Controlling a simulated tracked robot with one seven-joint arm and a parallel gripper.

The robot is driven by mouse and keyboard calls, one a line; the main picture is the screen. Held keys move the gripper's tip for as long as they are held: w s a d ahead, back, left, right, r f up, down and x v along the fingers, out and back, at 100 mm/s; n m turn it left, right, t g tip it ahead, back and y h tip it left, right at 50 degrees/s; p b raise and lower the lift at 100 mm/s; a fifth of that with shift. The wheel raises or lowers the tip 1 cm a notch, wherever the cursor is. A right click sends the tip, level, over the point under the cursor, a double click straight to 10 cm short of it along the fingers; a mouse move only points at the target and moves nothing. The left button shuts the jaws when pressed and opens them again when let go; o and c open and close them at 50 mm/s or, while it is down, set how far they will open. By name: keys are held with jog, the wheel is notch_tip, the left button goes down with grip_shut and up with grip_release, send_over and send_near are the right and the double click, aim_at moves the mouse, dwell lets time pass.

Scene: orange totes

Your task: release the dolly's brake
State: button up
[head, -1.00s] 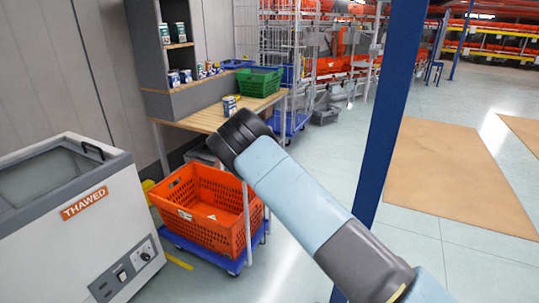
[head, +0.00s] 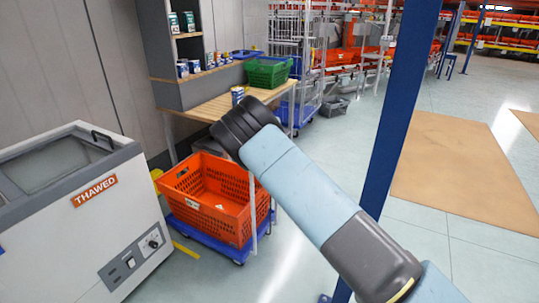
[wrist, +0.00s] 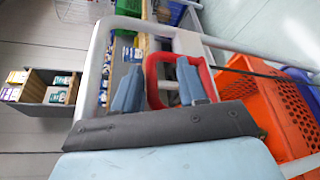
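A blue wheeled dolly (head: 205,238) stands on the floor under an orange tote (head: 210,195) in the head view. In the wrist view the orange tote (wrist: 262,105) is at the right, with a bit of blue beside it. My gripper (wrist: 158,80) shows two blue-grey fingers spread apart. A red loop (wrist: 205,76) lies around and behind the fingers, inside a pale grey bent tube frame (wrist: 98,65). I cannot tell whether the fingers touch the red loop, or whether it is the brake. In the head view my arm hides the fingers.
A white chest freezer (head: 80,215) marked THAWED stands at the left. A wooden bench (head: 215,108) with a green crate (head: 268,72) is behind the tote. A blue post (head: 400,110) rises close by on the right. Open floor lies beyond it.

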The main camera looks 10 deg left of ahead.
jog(key=s+r, duration=0.3)
jog(key=s, duration=1.1)
jog(key=shift+d, duration=0.25)
dwell(1.0)
jog(key=shift+r, duration=0.1)
dwell(0.4)
jog(key=s+r, duration=0.2)
jog(key=s, duration=1.1)
jog(key=shift+s+d+r, duration=0.25)
jog(key=shift+d, duration=0.05)
